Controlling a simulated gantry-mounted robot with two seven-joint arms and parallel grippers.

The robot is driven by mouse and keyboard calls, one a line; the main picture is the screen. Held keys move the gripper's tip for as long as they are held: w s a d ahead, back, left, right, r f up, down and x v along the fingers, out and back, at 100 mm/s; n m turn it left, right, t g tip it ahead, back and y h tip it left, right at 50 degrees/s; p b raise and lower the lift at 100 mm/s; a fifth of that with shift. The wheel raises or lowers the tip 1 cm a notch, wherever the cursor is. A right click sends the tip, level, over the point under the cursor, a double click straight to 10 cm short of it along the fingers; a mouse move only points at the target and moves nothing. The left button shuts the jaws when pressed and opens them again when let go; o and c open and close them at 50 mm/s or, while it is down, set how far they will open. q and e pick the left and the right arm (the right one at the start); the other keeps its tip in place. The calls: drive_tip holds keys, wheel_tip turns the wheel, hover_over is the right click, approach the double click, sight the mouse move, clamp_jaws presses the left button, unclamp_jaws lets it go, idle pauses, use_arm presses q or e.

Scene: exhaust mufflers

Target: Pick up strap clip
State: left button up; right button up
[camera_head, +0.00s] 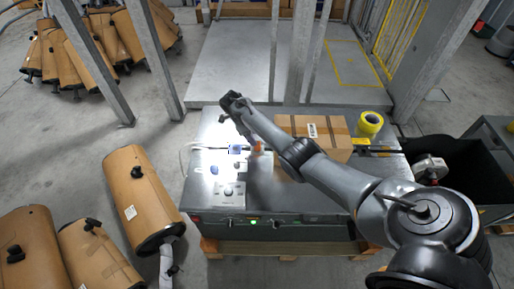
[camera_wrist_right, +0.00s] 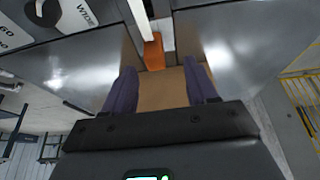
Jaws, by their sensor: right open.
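My right gripper (camera_head: 234,103) is above the far left part of the grey machine table (camera_head: 205,195). In the right wrist view my right gripper (camera_wrist_right: 161,82) is open, its two dark fingers apart with nothing between them. A small orange piece (camera_wrist_right: 153,52) lies beyond the fingertips; an orange piece (camera_head: 258,148) also shows on the table in the head view. I cannot tell for sure which piece is the strap clip. Small blue pieces (camera_head: 235,149) lie on the tabletop near a control panel. My left gripper is out of view.
A cardboard box (camera_head: 325,125) and a yellow tape roll (camera_head: 370,123) sit at the table's back right. Wrapped mufflers (camera_head: 140,195) stand at the left, with more (camera_head: 90,45) behind. Metal posts (camera_head: 301,50) rise behind the table. A black bin (camera_head: 470,170) is at the right.

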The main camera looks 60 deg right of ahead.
drive_tip(key=x, duration=0.3)
drive_tip(key=b+x, duration=0.1)
drive_tip(key=shift+s+a+f, duration=0.25)
drive_tip(key=shift+s, duration=0.05)
drive_tip(key=shift+s+d+f, duration=0.1)
drive_tip(key=shift+d+f, duration=0.05)
drive_tip(key=shift+f, duration=0.15)
drive_tip(key=c, duration=1)
drive_tip(key=shift+r, duration=0.55)
wheel_tip(320, 180, up, 8)
drive_tip(key=p, duration=0.3)
drive_tip(key=shift+f+p, duration=0.2)
drive_tip(key=shift+p, duration=0.15)
drive_tip(key=shift+r, duration=0.65)
